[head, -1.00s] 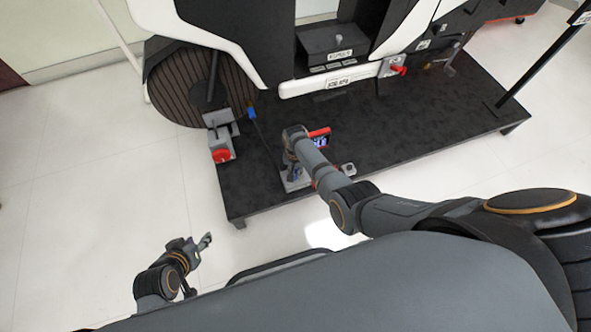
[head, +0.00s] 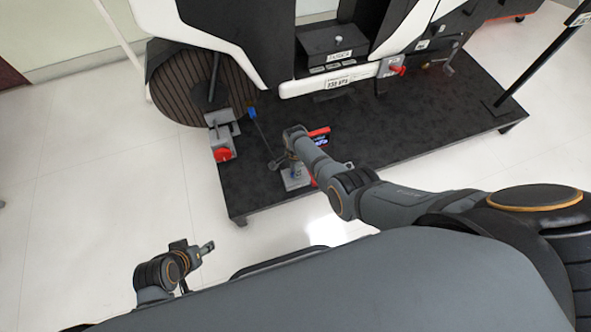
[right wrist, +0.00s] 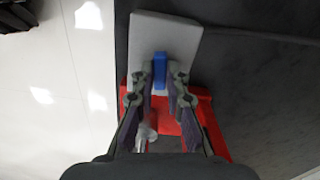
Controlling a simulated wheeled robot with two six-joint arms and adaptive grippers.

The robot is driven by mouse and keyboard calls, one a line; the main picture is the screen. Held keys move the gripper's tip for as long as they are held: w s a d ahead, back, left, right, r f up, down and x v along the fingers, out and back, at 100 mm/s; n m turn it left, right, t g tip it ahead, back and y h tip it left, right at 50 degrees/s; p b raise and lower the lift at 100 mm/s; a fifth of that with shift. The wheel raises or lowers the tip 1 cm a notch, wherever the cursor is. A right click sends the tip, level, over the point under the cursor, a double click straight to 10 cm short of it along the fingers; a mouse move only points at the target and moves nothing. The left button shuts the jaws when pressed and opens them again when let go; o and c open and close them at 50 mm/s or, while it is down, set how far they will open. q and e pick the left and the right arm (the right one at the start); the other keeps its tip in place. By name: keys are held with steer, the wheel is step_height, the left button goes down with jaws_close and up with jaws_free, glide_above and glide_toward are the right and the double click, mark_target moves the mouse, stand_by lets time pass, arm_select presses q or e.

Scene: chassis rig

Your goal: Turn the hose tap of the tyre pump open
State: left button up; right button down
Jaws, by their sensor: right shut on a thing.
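The tyre pump shows as a red box with a small lit display (head: 320,140) beside a light grey block (head: 298,182) on the black platform. In the right wrist view, the red body (right wrist: 190,125) lies below my fingers and the pale block (right wrist: 185,35) is ahead of them. A blue tap handle (right wrist: 159,70) stands upright in the picture between my right fingertips. My right gripper (right wrist: 160,85) is shut on this blue handle, which my arm and gripper mostly hide in the head view. My left gripper (head: 206,248) hangs at lower left, away from the platform; its opening is unclear.
A grey fixture with a red knob (head: 222,154) stands left on the platform (head: 400,135). A dark rod or hose with a blue end (head: 252,113) lies near the pump. A white and black machine (head: 330,82) rises behind. Platform space right of the pump is clear.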

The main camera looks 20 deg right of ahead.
steer(key=shift+m, duration=0.8)
steer(key=c, duration=1.4)
jaws_free()
steer(key=shift+o, duration=0.2)
step_height(320, 180, up, 12)
